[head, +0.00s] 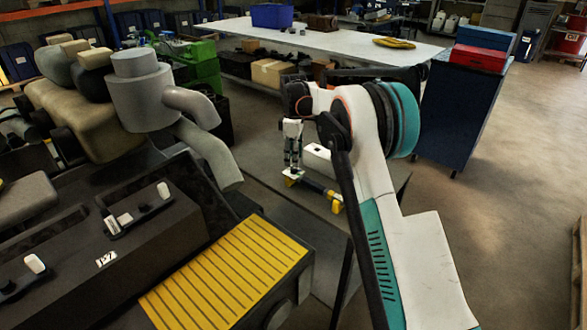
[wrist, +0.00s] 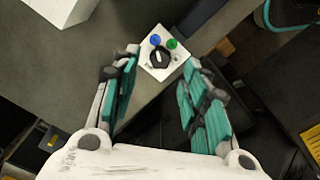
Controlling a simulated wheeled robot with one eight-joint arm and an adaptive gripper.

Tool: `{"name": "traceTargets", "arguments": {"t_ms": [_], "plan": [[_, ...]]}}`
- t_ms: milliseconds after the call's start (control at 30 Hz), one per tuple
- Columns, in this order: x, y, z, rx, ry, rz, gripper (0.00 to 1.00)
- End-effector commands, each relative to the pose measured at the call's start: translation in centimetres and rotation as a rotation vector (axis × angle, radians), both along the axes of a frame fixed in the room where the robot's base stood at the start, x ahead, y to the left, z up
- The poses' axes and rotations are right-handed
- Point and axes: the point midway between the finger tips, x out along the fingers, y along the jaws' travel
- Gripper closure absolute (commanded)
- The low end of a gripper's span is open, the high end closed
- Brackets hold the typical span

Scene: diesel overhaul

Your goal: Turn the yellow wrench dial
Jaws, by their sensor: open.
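A white panel (wrist: 149,69) with a black dial (wrist: 159,58) shows in the wrist view, between and beyond my fingertips. The dial has a pale pointer mark; a blue button and a green button sit beside it. In the head view, a tool with a dark bar and yellow ends (head: 336,207) lies on a grey surface; a pale, green-marked top shows at its near-gripper end, and the small dial there is too small to make out. My gripper (head: 292,165) points down just above that end. Its fingers (wrist: 163,64) are open and empty, apart from the dial.
A white box (head: 318,155) stands close to the right of my gripper. A yellow ribbed step (head: 228,275) and grey engine pipes (head: 155,95) are at the left. A long white table (head: 330,38) is behind, and a dark blue cabinet (head: 460,115) stands at right. Open floor lies at far right.

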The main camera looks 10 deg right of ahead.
Motion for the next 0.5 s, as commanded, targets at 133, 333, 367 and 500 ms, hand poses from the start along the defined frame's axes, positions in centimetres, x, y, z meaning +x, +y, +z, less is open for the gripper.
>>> {"name": "traceTargets", "arguments": {"t_ms": [133, 333, 367, 500], "plan": [[0.0, 0.0, -2.5, 0.0, 0.0, 0.0, 0.59], [0.0, 0.0, -4.1, 0.0, 0.0, 0.0, 0.59], [0.0, 0.0, -4.2, 0.0, 0.0, 0.0, 0.59], [0.0, 0.0, -4.3, 0.0, 0.0, 0.0, 0.59]]}}
